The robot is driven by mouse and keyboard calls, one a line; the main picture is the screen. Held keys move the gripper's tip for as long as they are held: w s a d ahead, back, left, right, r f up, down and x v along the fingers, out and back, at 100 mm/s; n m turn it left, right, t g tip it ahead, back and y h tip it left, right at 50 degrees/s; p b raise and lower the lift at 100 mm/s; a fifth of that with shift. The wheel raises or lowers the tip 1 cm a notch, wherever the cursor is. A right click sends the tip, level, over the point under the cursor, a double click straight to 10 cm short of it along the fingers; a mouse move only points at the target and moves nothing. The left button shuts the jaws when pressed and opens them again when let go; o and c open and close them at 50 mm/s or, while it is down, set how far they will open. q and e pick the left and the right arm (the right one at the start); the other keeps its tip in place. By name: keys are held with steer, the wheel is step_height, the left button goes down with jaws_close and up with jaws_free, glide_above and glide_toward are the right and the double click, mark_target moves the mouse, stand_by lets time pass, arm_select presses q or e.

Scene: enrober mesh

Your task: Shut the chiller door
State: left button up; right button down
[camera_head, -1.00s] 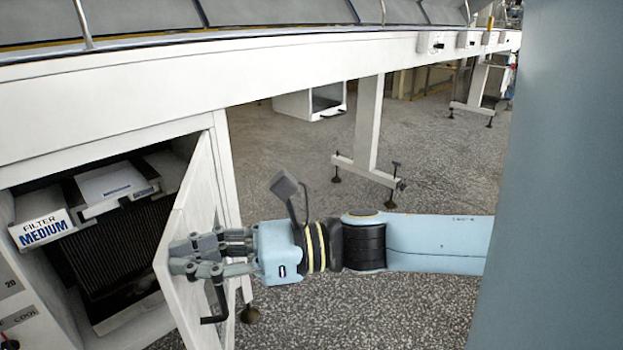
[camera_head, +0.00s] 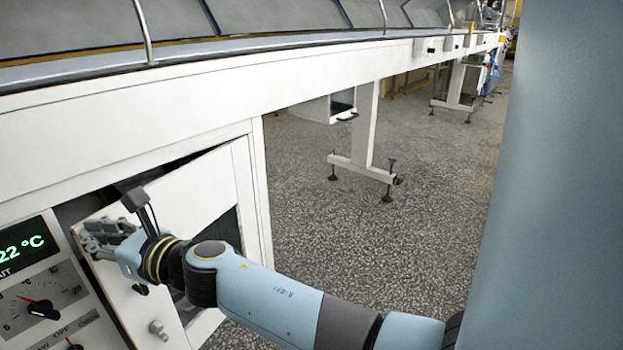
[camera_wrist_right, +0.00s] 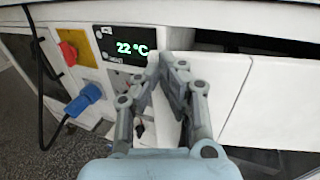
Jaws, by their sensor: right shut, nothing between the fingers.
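The chiller door (camera_head: 195,195) is a white panel under the conveyor frame in the head view. My right gripper (camera_head: 97,237) is shut and empty at the door's left, free edge, beside the control panel. My wrist and forearm hide part of the door. In the right wrist view the shut fingers (camera_wrist_right: 166,65) are in front of the door (camera_wrist_right: 255,105), near its free edge. I cannot tell whether they touch it. My left gripper is not in view.
The control panel (camera_head: 45,285) with a green 22 °C display and knobs is left of the door. The wrist view shows a blue plug (camera_wrist_right: 84,98) with a cable and a red-and-yellow switch (camera_wrist_right: 68,54).

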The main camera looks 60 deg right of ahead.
mark_target(83, 228)
steer(key=x, duration=0.4)
steer(key=shift+w+d, duration=0.3)
steer(key=shift+w, duration=0.1)
